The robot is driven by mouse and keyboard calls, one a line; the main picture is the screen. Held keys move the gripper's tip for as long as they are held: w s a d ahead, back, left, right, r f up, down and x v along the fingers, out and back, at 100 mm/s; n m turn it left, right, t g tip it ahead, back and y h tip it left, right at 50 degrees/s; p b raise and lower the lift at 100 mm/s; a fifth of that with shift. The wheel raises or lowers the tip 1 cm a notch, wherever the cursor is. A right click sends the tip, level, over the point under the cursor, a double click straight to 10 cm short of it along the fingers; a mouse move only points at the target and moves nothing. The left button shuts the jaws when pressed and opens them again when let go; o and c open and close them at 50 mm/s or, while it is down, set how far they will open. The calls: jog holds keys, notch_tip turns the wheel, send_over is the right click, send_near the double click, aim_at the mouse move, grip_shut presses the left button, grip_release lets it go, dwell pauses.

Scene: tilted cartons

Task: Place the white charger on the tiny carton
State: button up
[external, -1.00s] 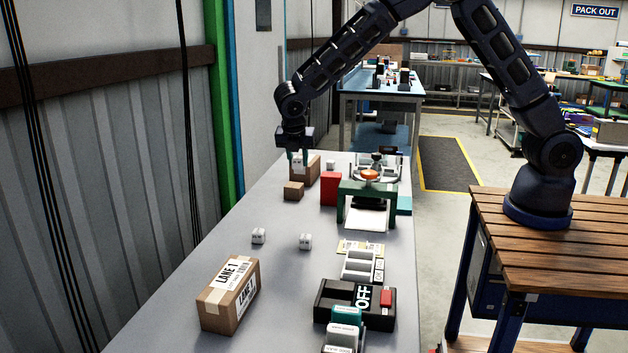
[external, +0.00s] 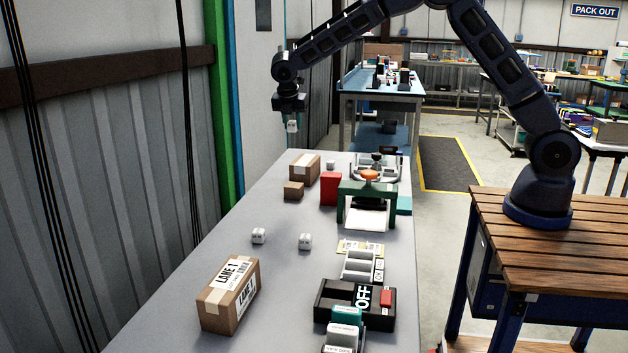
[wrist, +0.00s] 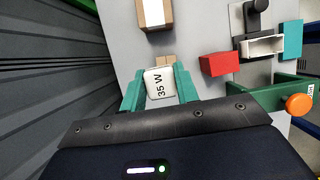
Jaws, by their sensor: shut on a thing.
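My gripper (external: 291,122) is shut on the white charger (external: 292,127) and holds it in the air above the far left of the table. In the wrist view the charger (wrist: 160,84), marked "35 W", sits between the green fingers of my gripper (wrist: 160,90). The tiny carton (external: 293,191) is a small brown box on the table, below my gripper in the external view. In the wrist view the tiny carton (wrist: 165,61) shows just beyond the charger and is partly hidden by it.
A larger brown carton (external: 305,166) stands behind the tiny one. A red box (external: 330,189) and a green stand (external: 366,188) are to its right. Two white chargers (external: 259,236) (external: 305,241) and a LANE 1 carton (external: 229,295) are nearer, with bare table around them.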

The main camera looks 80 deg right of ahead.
aim_at(295, 183)
notch_tip(295, 183, down, 20)
jog(key=shift+r, duration=0.25)
dwell(0.4)
jog(key=shift+f, duration=0.15)
jog(key=o, duration=1)
